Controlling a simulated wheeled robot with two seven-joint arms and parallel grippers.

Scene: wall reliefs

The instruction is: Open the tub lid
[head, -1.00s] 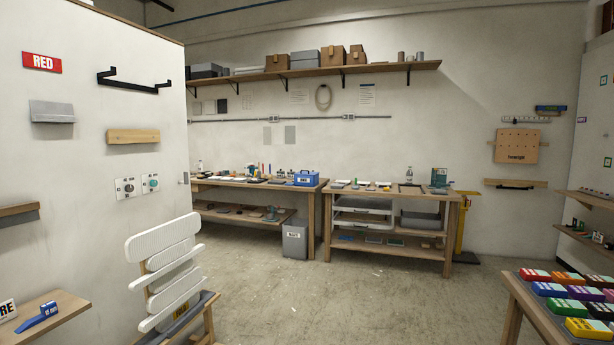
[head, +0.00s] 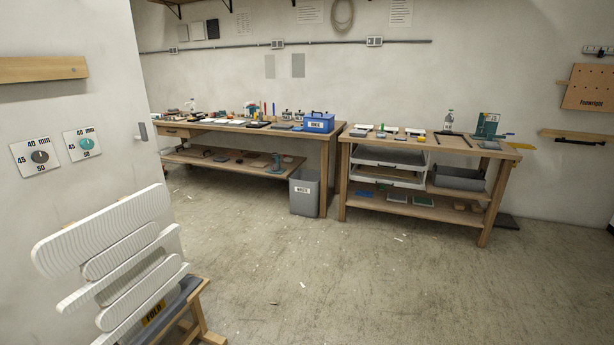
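No thing in view is clearly marked as the tub. A blue box (head: 319,122) with a dark handle and a white label stands on the right end of the left workbench (head: 240,130); it looks closed. A grey bin (head: 304,192) with a white label stands on the floor by that bench; I cannot tell whether it has a lid. A grey tub-like container (head: 458,179) sits on the shelf of the right workbench (head: 475,149). Neither of my grippers is in view.
White slatted panels (head: 105,225) on a wooden stand fill the near left, by a wall with two dials (head: 40,156). White trays (head: 388,166) sit under the right bench.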

